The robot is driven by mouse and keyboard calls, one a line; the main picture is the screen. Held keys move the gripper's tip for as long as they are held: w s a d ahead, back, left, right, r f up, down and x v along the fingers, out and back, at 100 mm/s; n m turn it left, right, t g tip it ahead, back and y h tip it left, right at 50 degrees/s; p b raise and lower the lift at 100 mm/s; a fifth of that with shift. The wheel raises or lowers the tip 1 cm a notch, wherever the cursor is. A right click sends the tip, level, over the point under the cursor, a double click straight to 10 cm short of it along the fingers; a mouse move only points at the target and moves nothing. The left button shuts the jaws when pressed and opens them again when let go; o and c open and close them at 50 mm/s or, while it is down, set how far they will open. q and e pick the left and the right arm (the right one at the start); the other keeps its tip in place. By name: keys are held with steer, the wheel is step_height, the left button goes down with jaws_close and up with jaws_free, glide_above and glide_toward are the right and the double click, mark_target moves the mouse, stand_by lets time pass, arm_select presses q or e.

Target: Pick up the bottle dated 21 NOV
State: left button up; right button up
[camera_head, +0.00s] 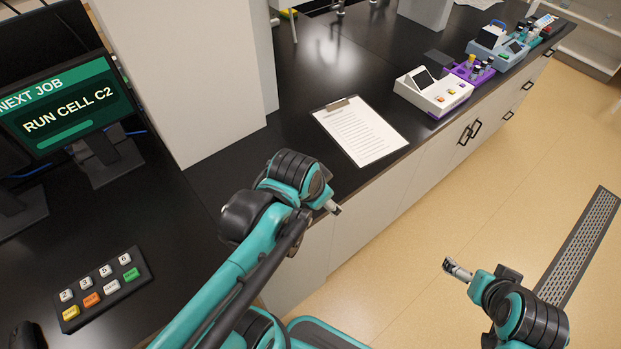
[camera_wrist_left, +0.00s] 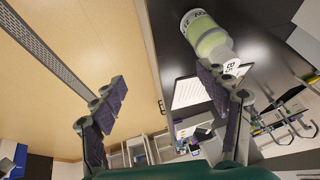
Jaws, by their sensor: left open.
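A bottle (camera_wrist_left: 207,35) with a white cap and pale yellow-green body shows in the left wrist view, on the dark bench at the top. Part of a white label with black characters shows on it, but I cannot read a date. No bottle is discernible in the head view. My left gripper (camera_wrist_left: 160,80) is open and empty, its right-hand finger close to the bottle's lower end; I cannot tell if they touch. In the head view this gripper (camera_head: 333,207) is at the bench's front edge. My right gripper (camera_head: 457,269) hangs over the floor, its jaws unclear.
A clipboard (camera_head: 361,131) lies on the black bench. White (camera_head: 433,91) and blue (camera_head: 497,47) instruments stand farther along. A pale pillar (camera_head: 185,75), a monitor (camera_head: 70,108) and a button pad (camera_head: 102,289) are at left. The bench around the clipboard is clear.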

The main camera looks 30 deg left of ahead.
arm_select(q)
steer(key=w+a+m+g+p, duration=0.1)
steer(key=w+a+m+p, duration=0.1)
steer(key=w+m, duration=0.1)
steer(key=w+a+m+g+p, duration=0.2)
steer(key=a+m+p, duration=0.1)
steer(key=m, duration=0.3)
steer(key=w+a+f+m+g+p, duration=0.1)
steer(key=w+a+m+g+p, duration=0.1)
steer(key=w+a+m, duration=0.1)
steer(key=shift+w+m, duration=0.35)
steer(key=shift+m, duration=0.45)
steer(key=shift+w+a+f+m+g+p, duration=0.15)
steer(key=shift+a+f+m+g+p, duration=0.25)
steer(key=shift+m, duration=0.2)
step_height(320, 180, down, 8)
steer(key=shift+r+b, duration=0.1)
steer(key=shift+b, duration=1.05)
steer(key=c, duration=1.4)
steer(key=shift+c, duration=0.2)
